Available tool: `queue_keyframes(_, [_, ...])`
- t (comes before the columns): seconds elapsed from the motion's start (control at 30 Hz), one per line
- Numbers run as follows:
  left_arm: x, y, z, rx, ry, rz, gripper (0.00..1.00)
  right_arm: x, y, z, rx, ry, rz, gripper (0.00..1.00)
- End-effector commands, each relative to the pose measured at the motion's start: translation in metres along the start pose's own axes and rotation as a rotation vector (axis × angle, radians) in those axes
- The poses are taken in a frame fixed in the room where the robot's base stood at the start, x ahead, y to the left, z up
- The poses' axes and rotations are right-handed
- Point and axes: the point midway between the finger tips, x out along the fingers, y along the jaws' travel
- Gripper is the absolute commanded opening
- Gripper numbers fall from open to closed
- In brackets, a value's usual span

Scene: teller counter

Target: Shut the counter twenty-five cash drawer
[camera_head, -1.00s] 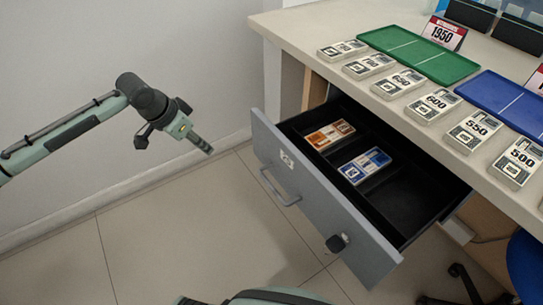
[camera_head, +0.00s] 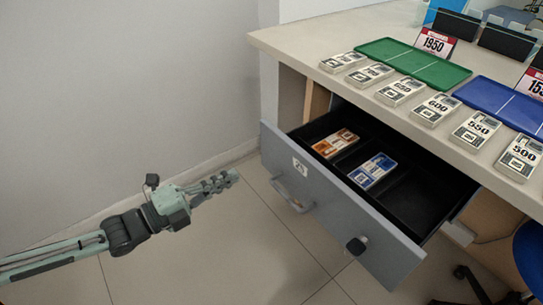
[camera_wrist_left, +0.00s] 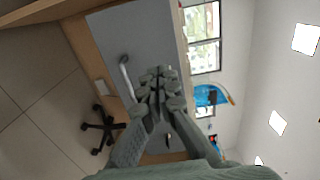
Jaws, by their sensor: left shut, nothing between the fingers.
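The grey cash drawer (camera_head: 338,215) stands pulled out from under the counter. Its front has a label reading 25, a bar handle (camera_head: 291,196) and a dark round knob (camera_head: 356,245). Inside lie an orange bundle (camera_head: 335,144) and a blue bundle (camera_head: 373,171). My left gripper (camera_head: 232,177) is shut and empty, in front of the drawer's left part and apart from it. In the left wrist view my shut fingers (camera_wrist_left: 160,85) point toward the grey drawer front (camera_wrist_left: 135,40), with the handle (camera_wrist_left: 126,78) beside them. My right gripper is not in view.
The countertop (camera_head: 330,38) holds numbered bundles, a green tray (camera_head: 415,62), a blue tray (camera_head: 500,103) and price signs. A blue chair (camera_head: 530,262) stands at the lower right. A pale wall is at the left. The floor before the drawer is clear.

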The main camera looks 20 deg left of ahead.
Motion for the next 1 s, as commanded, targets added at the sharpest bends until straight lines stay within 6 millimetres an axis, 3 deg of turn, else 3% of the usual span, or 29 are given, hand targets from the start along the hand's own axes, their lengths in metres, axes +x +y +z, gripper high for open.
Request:
queue_keyframes(0.27, [0.053,-0.002,0.001,-0.002,-0.001,-0.005,0.0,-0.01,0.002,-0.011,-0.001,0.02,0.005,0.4])
queue_keyframes(0.6, [0.108,-0.001,0.001,-0.003,-0.001,-0.001,0.0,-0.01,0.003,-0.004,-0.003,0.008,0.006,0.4])
queue_keyframes(1.0, [0.12,0.001,0.0,-0.004,0.0,0.002,0.0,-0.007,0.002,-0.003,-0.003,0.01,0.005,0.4])
